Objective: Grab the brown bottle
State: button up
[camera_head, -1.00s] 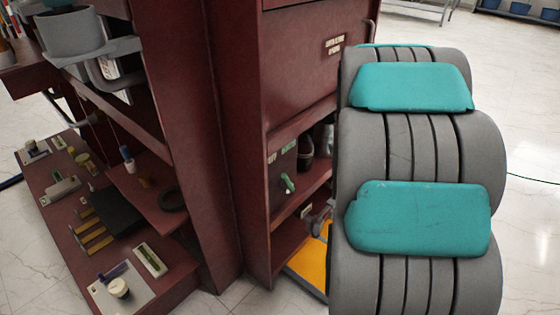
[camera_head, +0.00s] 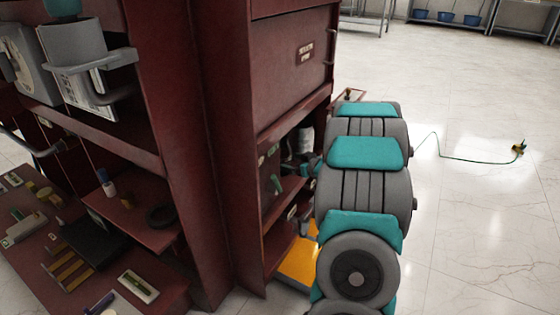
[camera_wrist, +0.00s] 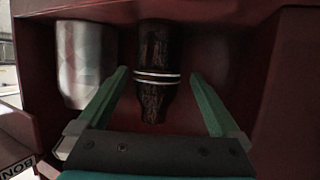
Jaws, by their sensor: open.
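The brown bottle (camera_wrist: 157,52) is dark and glossy with pale bands. In the wrist view it appears with its narrow neck toward the bottom of the picture. My gripper (camera_wrist: 160,75) is open, with one green finger on each side of the bottle and a visible gap on both sides. Neither finger appears to touch it. In the head view my gripper (camera_head: 302,168) is at the cabinet's open shelf, small and partly hidden by my arm. I cannot make out the bottle clearly there.
A silver cylinder (camera_wrist: 85,62) stands close beside the bottle, just outside one finger. The dark red cabinet (camera_head: 280,62) has walls and shelves around the gripper. A yellow panel (camera_head: 299,262) is low beside my arm. Open floor (camera_head: 480,215) lies to the right.

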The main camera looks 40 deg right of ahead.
aim_at(287, 160)
jog(key=shift+d+x, duration=0.2)
jog(key=shift+x, duration=2.5)
jog(key=shift+f, duration=0.1)
jog(key=c, duration=1.4)
jog(key=shift+c, duration=0.2)
